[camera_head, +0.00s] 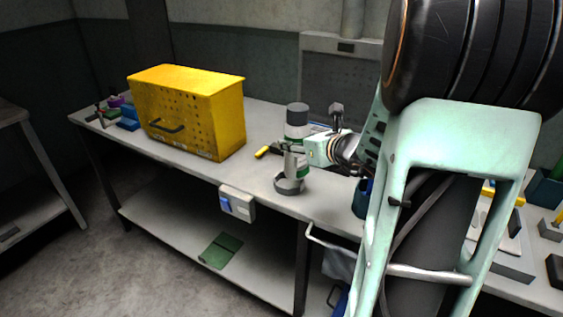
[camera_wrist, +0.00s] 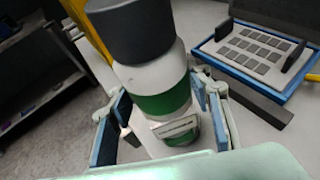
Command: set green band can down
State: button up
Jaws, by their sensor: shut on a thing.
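The green band can (camera_head: 297,130) has a dark grey cap, a white body and a green band. In the wrist view the can (camera_wrist: 150,80) fills the middle, with a pale label low on its front, and leans in the picture. My gripper (camera_head: 296,155) is shut on it, with blue-padded fingers on both sides in the wrist view (camera_wrist: 165,120). In the head view the can looks upright above a dark grey ring (camera_head: 289,187) near the bench's front edge. The fingers partly hide its lower body; I cannot tell whether its base touches anything.
A yellow perforated cabinet (camera_head: 210,122) stands on the bench (camera_head: 190,158) to the left. A blue-framed tray with grey squares (camera_wrist: 252,53) lies behind the can. A yellow-and-black tool (camera_head: 268,151) lies left of the can. A blue-and-white box (camera_head: 237,203) hangs on the front edge.

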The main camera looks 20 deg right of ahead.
jog(key=w+f+b, duration=0.2)
jog(key=w+f, duration=0.1)
jog(key=shift+a+f, duration=0.1)
jog(key=shift+a, duration=0.1)
jog(key=shift+w+f+b, duration=0.2)
jog(key=shift+f+b, duration=1.05)
jog(key=shift+f, duration=0.55)
jog(key=shift+f, duration=0.2)
jog(key=o, duration=1.6)
jog(key=shift+r, duration=0.1)
